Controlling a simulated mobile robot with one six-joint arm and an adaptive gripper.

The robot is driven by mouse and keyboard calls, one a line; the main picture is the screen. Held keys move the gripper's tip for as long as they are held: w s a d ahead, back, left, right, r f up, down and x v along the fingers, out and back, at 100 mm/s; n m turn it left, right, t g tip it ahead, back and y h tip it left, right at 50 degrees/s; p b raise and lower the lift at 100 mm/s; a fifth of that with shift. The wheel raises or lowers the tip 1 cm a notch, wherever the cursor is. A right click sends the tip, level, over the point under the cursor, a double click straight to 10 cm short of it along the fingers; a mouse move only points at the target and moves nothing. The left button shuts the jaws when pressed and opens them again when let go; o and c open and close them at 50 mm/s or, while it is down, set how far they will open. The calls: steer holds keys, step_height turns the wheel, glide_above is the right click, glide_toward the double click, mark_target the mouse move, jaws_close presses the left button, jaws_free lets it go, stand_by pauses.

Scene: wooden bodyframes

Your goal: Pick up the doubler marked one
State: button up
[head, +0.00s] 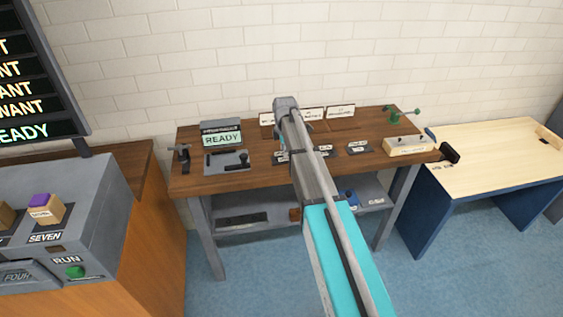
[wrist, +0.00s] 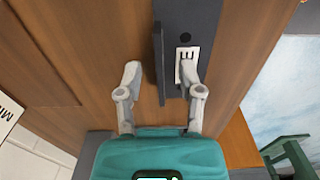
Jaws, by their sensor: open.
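In the wrist view my gripper (wrist: 160,78) is open, its two pale fingers spread above the brown tabletop. A thin dark upright plate (wrist: 159,65) stands between the fingertips, apart from the left finger. Beside it, under the right finger, lies a dark grey base (wrist: 185,15) with a round hole and a white label (wrist: 187,65). An "E"-like letter shows on the label; the rest is not readable, so I cannot tell whether this is the doubler marked one. In the head view my arm hides my gripper and part of the row of small dark labelled pieces (head: 357,148).
The wooden workbench (head: 190,183) carries a READY display (head: 221,136), a vise (head: 182,155), a cream box (head: 408,146) and a green fixture (head: 403,115). White signs (head: 341,111) line its back. A pale table (head: 480,150) stands right, a grey console (head: 60,235) left.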

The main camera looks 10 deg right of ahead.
steer(key=shift+f, duration=0.15)
stand_by(0.5)
jaws_close()
